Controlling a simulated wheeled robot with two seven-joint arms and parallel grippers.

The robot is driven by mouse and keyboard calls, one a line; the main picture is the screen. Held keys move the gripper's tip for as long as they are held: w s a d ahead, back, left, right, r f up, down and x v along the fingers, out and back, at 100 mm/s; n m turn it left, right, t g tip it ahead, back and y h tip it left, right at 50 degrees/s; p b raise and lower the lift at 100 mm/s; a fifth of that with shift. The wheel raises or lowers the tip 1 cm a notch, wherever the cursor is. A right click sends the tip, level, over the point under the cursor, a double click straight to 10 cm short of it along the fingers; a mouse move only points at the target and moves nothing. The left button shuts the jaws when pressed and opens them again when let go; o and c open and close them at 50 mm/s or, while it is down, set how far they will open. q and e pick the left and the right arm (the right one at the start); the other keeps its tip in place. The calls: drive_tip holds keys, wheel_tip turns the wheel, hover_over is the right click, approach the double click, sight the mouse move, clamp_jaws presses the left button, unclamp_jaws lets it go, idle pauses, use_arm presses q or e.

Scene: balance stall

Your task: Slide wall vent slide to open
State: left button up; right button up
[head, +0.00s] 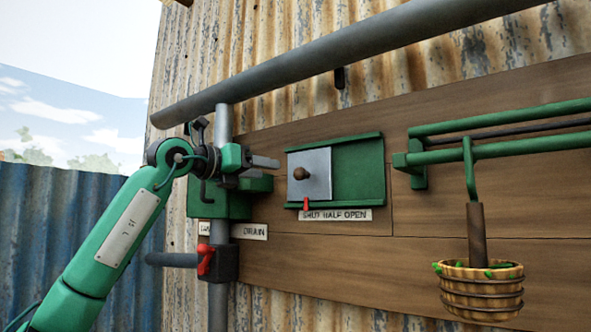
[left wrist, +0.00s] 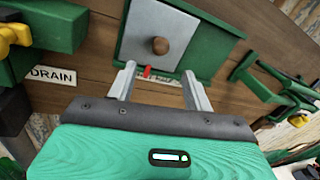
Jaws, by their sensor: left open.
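The wall vent is a green frame (head: 358,172) on a wooden board, with a grey sliding plate (head: 322,170) at its left end. The plate carries a round brown knob (head: 301,173) and a red pointer (head: 306,204) at its lower edge. A label (head: 335,214) below reads SHUT HALF OPEN, and the pointer is at its left end, by SHUT. My left gripper (head: 268,168) is just left of the vent, apart from the plate. In the left wrist view its two fingers (left wrist: 160,82) are spread and empty, with the knob (left wrist: 160,46) beyond them. My right gripper is not in view.
A grey pipe (head: 330,57) crosses above the vent, and an upright pipe (head: 218,270) with a red-handled valve (head: 206,260) stands at left. Green rails (head: 500,149) and a hanging basket (head: 481,289) are at right. A DRAIN label (head: 249,231) is below my gripper.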

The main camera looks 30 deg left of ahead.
sight(296, 174)
use_arm(q)
drive_tip(key=p+x, duration=0.4)
drive_tip(key=x, duration=0.5)
drive_tip(key=shift+w+d+r, duration=0.1)
drive_tip(key=shift+w, duration=0.15)
drive_tip(key=shift+w+d, duration=0.1)
drive_tip(key=shift+w, duration=0.35)
clamp_jaws()
drive_tip(key=shift+d+f, duration=0.25)
drive_tip(key=d+b, duration=0.2)
drive_tip(key=d, duration=0.2)
drive_tip(key=d+b, duration=0.2)
drive_tip(key=d, duration=0.2)
drive_tip(key=s+d+b, duration=0.1)
drive_tip(key=d+b, duration=0.1)
drive_tip(key=d, duration=0.2)
drive_tip(key=shift+a, duration=0.2)
